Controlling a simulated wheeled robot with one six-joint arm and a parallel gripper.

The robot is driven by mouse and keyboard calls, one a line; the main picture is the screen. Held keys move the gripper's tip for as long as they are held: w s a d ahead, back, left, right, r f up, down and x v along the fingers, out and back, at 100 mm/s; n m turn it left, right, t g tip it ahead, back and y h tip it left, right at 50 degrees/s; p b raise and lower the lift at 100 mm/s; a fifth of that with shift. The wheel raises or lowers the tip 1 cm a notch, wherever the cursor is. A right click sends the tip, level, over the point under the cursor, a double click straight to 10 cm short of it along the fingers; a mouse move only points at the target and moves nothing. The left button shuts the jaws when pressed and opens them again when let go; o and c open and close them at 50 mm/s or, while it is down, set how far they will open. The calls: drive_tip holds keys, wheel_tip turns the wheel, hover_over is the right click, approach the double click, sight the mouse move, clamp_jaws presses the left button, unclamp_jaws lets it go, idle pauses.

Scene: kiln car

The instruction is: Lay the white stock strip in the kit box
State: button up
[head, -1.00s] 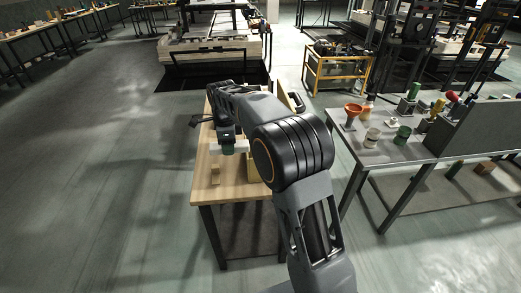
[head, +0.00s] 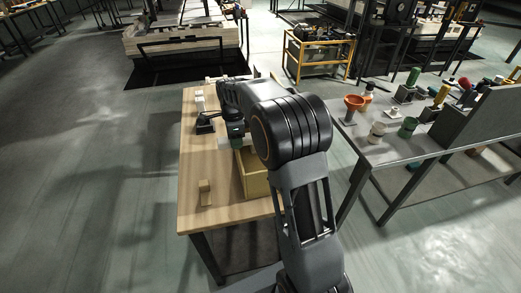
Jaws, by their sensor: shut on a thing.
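My gripper (head: 236,141) is shut on the white stock strip (head: 223,147), which pokes out to the left of the jaws. The rest of the strip is hidden by the gripper and arm. The kit box (head: 256,185) looks like an open light-wood box on the wooden table. The gripper and strip are at the far left part of the box in the picture. I cannot tell how high above the box the strip is. My arm hides the right side of the box.
A small wooden block (head: 205,193) stands on the wooden table (head: 190,165) left of the box. A dark item (head: 205,123) and a small white item (head: 200,104) are farther back. A grey bench (head: 385,150) with cups and an orange funnel (head: 354,103) stands to the right.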

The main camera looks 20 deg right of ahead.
drive_tip(key=s+d, duration=0.2)
drive_tip(key=d, duration=0.7)
drive_tip(key=shift+w+a+f, duration=0.1)
drive_tip(key=shift+a+f, duration=0.05)
drive_tip(key=shift+f, duration=1.6)
drive_tip(key=shift+w+a+f, duration=0.1)
drive_tip(key=shift+f, duration=1.65)
drive_tip(key=shift+f, duration=0.1)
drive_tip(key=shift+f, duration=0.55)
drive_tip(key=o, duration=0.9)
drive_tip(key=shift+r, duration=0.15)
